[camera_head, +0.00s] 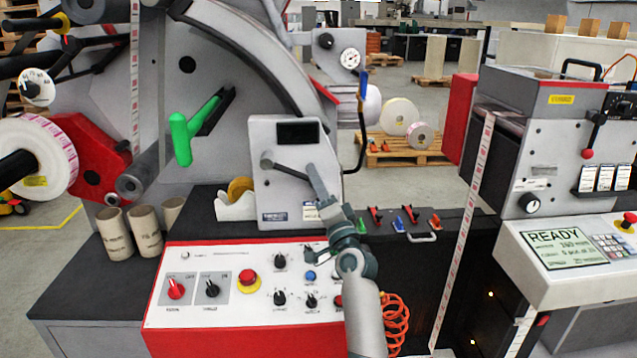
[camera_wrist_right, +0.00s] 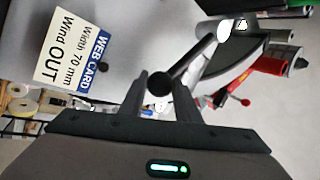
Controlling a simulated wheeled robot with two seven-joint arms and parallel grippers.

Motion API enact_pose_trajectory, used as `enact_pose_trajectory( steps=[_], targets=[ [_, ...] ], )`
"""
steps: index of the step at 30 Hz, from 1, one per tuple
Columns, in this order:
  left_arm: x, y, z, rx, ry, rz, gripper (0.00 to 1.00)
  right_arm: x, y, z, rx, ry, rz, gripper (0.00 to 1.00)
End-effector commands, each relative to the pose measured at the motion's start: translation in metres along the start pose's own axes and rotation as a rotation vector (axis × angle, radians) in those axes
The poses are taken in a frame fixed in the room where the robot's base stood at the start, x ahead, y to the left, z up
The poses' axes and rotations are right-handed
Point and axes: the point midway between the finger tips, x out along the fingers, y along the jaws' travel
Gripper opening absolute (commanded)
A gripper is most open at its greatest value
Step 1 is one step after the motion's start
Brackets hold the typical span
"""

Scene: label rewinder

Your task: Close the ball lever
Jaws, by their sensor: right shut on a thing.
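The ball lever (camera_head: 290,168) is a thin dark rod on the front of a grey box (camera_head: 262,205) in the middle of the head view. It runs from a round pivot at the left, slightly down to the right. My right gripper (camera_head: 314,178) is at its free end, in front of the box. In the right wrist view my right gripper (camera_wrist_right: 160,86) has its fingers on both sides of the lever's black ball (camera_wrist_right: 160,81), and the rod leads away up and right. The gripper is shut on the ball, partly hidden in the head view. My left gripper is not in view.
A control panel (camera_head: 215,318) with knobs and a red button lies below the box. A green handle (camera_head: 182,140) stands to the left. Small coloured clips (camera_head: 400,222) lie on the dark top at right. A web card (camera_wrist_right: 75,50) is close beside my gripper.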

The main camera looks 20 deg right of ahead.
Motion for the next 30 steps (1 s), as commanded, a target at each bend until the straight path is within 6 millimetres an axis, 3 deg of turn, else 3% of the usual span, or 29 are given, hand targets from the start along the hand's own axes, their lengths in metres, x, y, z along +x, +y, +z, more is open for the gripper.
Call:
enact_pose_trajectory(
  steps=[13, 14, 15, 16, 30],
  targets=[
    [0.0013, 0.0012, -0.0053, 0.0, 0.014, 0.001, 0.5, -0.0018, 0.0041, 0.0056, 0.018, -0.002, 0.004, 0.0],
    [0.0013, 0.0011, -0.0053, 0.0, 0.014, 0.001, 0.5, -0.0019, 0.0042, 0.0057, 0.018, -0.002, 0.005, 0.36],
    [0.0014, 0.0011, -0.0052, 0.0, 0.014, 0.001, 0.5, -0.0019, 0.0043, 0.0058, 0.017, -0.003, 0.005, 0.46],
    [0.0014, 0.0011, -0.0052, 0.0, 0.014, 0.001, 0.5, -0.0019, 0.0042, 0.0056, 0.017, -0.002, 0.004, 0.48],
    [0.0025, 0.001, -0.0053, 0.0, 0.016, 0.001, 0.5, -0.0079, 0.0024, 0.0031, 0.015, 0.003, 0.0, 0.48]
  ],
)
